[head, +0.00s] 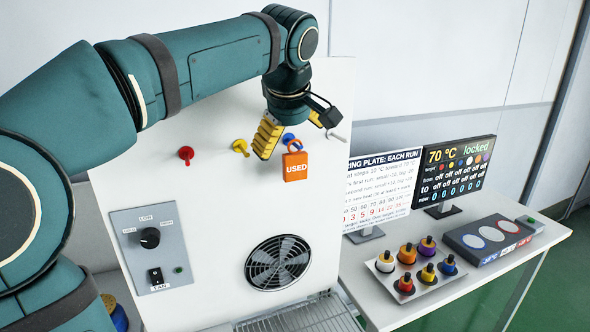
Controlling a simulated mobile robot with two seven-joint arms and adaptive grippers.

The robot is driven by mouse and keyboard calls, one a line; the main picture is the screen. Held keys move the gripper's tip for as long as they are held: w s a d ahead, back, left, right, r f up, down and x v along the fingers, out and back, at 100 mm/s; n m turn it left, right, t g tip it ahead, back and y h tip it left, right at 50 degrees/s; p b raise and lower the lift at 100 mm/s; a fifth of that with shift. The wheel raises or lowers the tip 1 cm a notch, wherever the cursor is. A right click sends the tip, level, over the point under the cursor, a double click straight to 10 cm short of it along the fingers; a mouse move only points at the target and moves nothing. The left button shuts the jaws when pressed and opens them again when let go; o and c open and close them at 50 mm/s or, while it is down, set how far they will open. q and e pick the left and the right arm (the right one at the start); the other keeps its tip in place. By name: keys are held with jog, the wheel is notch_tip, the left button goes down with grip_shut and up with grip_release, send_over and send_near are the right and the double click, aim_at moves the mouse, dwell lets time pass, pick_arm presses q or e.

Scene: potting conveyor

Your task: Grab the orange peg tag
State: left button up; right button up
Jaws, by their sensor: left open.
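The orange peg tag (296,166), marked "USED", hangs against the upright white panel at its upper right. Its loop is at or close to a blue peg (289,137); I cannot tell whether it hangs on that peg or another one hidden there. My left gripper (291,140) is open with its yellow-padded fingers pointing down, just above and around the top of the tag in the picture. One finger shows left of the tag, the other is partly hidden on the right. Whether the fingers touch the tag is unclear. My right gripper is not in view.
A red peg (186,154) and a yellow peg (241,147) stick out left of the tag. Below are a fan grille (278,263) and a knob panel (151,248).

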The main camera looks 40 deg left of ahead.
aim_at(292, 152)
pick_arm(q)
jog(key=shift+b+x, duration=0.55)
jog(key=shift+x, duration=2.25)
jog(key=shift+r, duration=0.1)
jog(key=c, duration=1.2)
